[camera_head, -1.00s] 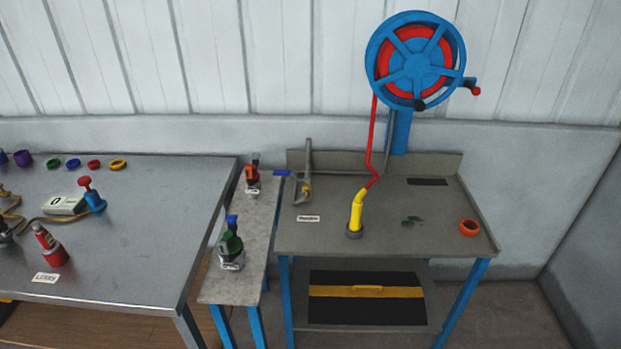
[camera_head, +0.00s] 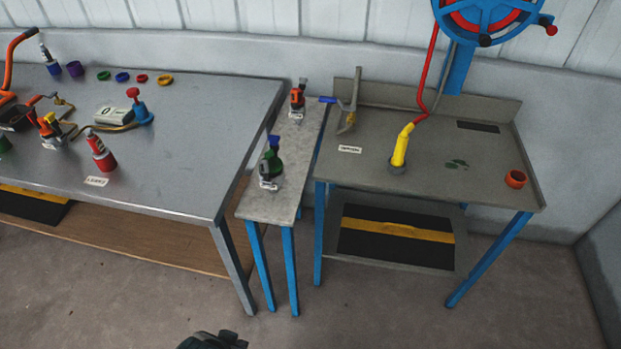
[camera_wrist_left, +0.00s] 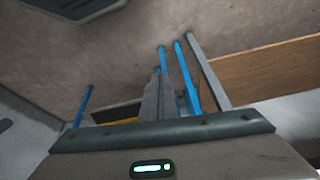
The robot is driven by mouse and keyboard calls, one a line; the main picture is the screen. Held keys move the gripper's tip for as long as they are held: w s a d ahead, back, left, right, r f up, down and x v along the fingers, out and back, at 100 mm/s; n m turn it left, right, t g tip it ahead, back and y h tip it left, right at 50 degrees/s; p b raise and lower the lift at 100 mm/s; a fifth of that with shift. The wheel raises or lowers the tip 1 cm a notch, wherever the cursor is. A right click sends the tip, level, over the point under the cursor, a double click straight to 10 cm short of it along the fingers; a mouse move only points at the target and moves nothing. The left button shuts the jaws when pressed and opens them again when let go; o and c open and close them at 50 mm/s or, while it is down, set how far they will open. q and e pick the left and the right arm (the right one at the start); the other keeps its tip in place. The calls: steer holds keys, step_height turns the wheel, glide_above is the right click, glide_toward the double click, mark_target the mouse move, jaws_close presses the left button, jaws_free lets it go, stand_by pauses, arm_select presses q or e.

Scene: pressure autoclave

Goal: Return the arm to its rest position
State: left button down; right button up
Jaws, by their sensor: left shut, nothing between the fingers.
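My left gripper (camera_head: 213,341) is a dark shape cut off by the bottom edge of the head view, over bare floor. In the left wrist view its two grey fingers (camera_wrist_left: 160,98) lie together with nothing between them. The gripper is apart from the tables and touches nothing that I can see. Most of the left arm is outside the head view. My right gripper is not in view.
A metal table (camera_head: 200,115) stands at left with bottles and lids. A narrow stand (camera_head: 295,190) with two bottles is beside it. A bench (camera_head: 430,185) with a yellow nozzle (camera_head: 400,150) stands at right. The floor (camera_head: 380,310) in front is clear.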

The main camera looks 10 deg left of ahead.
arm_select(q)
steer(key=d+f+t+b, duration=0.1)
steer(key=f+b, duration=0.3)
steer(key=f, duration=1.3)
steer(key=d+f+t+h+b, duration=0.1)
steer(key=d+f+t+b, duration=0.1)
steer(key=f, duration=1.6)
steer(key=shift+d+m+h+b, duration=0.3)
steer(key=shift+d+b, duration=0.6)
steer(key=shift+d, duration=0.1)
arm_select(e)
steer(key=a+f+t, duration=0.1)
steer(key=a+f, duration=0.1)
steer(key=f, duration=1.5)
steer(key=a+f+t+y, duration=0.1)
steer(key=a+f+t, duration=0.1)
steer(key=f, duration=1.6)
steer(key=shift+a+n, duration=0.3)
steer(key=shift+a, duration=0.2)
arm_select(q)
steer(key=shift+r, duration=0.1)
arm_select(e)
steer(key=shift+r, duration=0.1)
